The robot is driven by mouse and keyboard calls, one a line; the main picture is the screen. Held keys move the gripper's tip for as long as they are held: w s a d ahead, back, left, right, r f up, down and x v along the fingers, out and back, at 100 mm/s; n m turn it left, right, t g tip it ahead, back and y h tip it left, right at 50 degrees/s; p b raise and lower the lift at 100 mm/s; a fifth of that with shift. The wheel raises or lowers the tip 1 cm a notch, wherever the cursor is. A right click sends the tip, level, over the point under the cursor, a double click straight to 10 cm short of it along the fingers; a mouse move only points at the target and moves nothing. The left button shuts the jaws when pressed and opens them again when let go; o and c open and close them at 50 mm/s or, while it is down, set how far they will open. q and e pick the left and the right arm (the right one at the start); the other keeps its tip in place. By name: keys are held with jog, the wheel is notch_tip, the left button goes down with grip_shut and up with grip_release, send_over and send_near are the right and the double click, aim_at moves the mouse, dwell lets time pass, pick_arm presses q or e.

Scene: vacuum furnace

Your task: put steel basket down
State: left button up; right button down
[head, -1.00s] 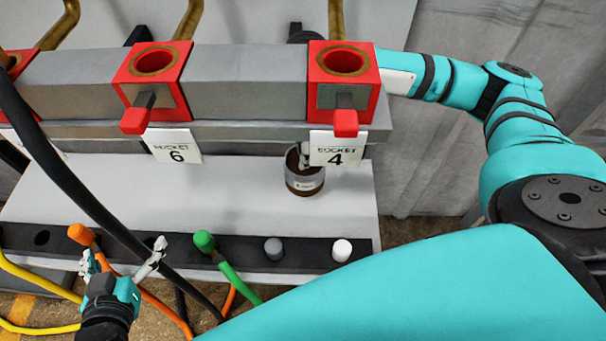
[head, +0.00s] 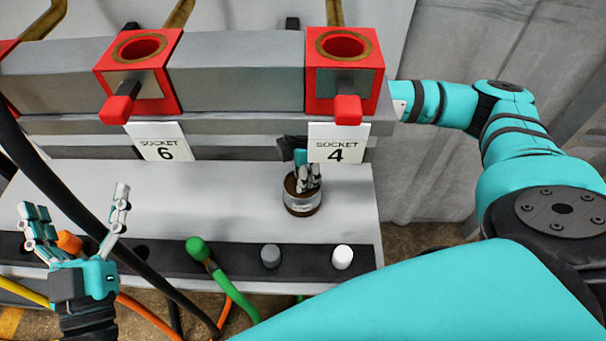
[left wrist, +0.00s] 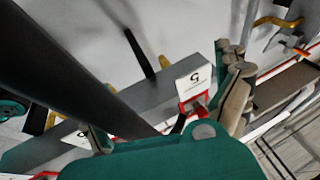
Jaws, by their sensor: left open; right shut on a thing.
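The steel basket (head: 303,206) is a small silver cylinder with a label and a brown rim. In the head view it is upright over the pale bench (head: 220,205), just below the socket 4 sign. I cannot tell whether its base touches the bench.
The socket 6 block (head: 138,75) and socket 4 block (head: 345,75) overhang the bench. A black strip (head: 320,258) with plugs and cables runs along the front. A thick black cable (head: 75,215) crosses at left. The bench left of the basket is clear.

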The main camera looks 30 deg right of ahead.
jog(key=shift+f, duration=0.1)
jog(key=c, duration=1.1)
grip_release()
